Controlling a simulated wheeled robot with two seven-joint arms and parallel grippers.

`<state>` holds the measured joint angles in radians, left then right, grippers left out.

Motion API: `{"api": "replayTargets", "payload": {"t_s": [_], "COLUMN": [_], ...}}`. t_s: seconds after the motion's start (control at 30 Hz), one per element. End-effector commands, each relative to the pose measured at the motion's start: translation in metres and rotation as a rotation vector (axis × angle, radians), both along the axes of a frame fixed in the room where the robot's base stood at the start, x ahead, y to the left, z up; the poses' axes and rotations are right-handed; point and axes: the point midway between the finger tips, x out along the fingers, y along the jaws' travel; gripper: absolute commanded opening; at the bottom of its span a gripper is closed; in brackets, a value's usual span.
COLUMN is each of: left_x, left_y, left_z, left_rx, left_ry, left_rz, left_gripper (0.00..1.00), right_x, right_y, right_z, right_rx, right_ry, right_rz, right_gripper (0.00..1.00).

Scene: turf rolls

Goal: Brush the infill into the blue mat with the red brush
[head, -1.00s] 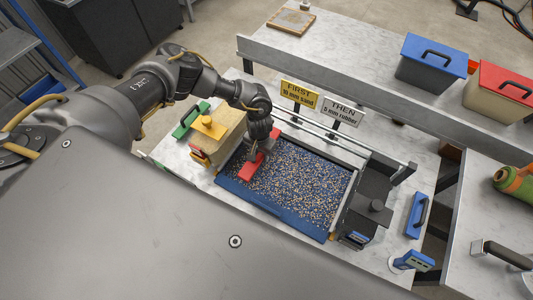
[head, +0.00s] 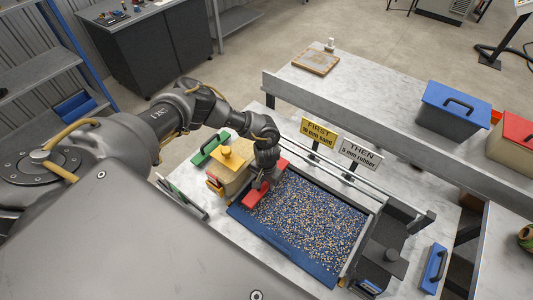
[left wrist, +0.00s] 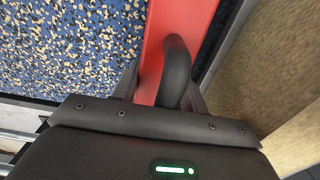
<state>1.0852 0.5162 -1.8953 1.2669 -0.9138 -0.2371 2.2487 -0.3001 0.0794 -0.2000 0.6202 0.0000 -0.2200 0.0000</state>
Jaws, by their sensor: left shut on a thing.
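The blue mat (head: 314,215) lies in a tray on the near table, with tan and dark grains of infill scattered over most of it. A plain blue strip shows along its near edge. My left gripper (head: 266,178) is at the mat's left end, shut on the black handle of the red brush (head: 257,199). In the left wrist view the gripper (left wrist: 160,92) has its fingers on either side of the curved handle, and the red brush body (left wrist: 195,25) lies along the mat's edge. Bristles are hidden, so contact with the mat is unclear. My right gripper is not in view.
Signs read FIRST 10 mm sand (head: 319,131) and THEN 5 mm rubber (head: 361,153). A dark hopper (head: 384,245) stands at the mat's right end.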

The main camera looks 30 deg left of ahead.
Motion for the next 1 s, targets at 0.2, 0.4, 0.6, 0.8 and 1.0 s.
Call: {"api": "replayTargets", "payload": {"t_s": [0.2,0.4,0.6,0.8,1.0], "left_x": [0.000,0.000,0.000,0.000,0.000], "left_y": [0.000,0.000,0.000,0.000,0.000], "left_z": [0.000,-0.003,-0.006,-0.009,-0.013], "left_rx": [0.000,0.000,0.000,0.000,0.000], "left_ry": [-0.001,-0.001,-0.001,-0.001,0.000], "left_rz": [0.000,0.000,0.000,0.000,-0.001], "left_gripper": [0.13,0.13,0.13,0.13,0.13], "right_x": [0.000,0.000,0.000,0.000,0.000], "right_y": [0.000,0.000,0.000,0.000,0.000], "right_z": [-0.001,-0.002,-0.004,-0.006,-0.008], "right_rx": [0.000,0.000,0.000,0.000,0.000], "right_ry": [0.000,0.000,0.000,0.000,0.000], "right_rz": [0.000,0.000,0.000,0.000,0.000], "right_gripper": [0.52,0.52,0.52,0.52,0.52]}}
